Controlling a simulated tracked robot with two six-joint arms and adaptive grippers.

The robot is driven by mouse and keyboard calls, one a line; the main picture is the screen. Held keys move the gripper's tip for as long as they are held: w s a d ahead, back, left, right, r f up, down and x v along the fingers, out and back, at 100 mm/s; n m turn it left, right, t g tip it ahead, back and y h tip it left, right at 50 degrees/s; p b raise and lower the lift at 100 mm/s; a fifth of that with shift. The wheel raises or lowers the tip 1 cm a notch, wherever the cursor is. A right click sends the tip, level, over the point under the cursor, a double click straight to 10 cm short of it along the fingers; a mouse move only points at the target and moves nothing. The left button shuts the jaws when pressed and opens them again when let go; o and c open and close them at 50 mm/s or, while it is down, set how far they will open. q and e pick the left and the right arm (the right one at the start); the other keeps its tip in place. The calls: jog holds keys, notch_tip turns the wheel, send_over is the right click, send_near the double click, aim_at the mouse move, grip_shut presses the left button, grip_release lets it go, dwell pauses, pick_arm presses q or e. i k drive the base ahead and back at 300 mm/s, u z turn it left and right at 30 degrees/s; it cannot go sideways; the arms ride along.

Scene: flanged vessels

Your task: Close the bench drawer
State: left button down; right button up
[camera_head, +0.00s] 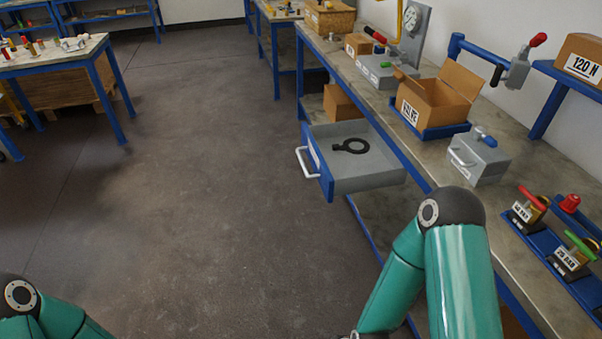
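The bench drawer (371,181) is pulled out from under the long bench on the right. It has a blue front (318,172) with a pale bar handle (302,163) facing left. A black ring-shaped part with a short shank (351,146) lies on the drawer's grey floor. My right arm's teal links rise at the lower right, near the bench edge and below the drawer. Only a small piece of my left arm shows at the lower left corner. Neither gripper shows in the frame.
Another table (62,62) stands at the upper left. The floor left of the drawer is clear.

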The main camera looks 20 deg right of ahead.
aim_at(337, 172)
jog(key=z, duration=0.3)
jog(key=i, duration=0.9)
jog(key=z, duration=0.75)
jog(key=k, duration=0.65)
jog(key=z, duration=0.25)
jog(key=i, duration=0.7)
jog(key=u, duration=0.15)
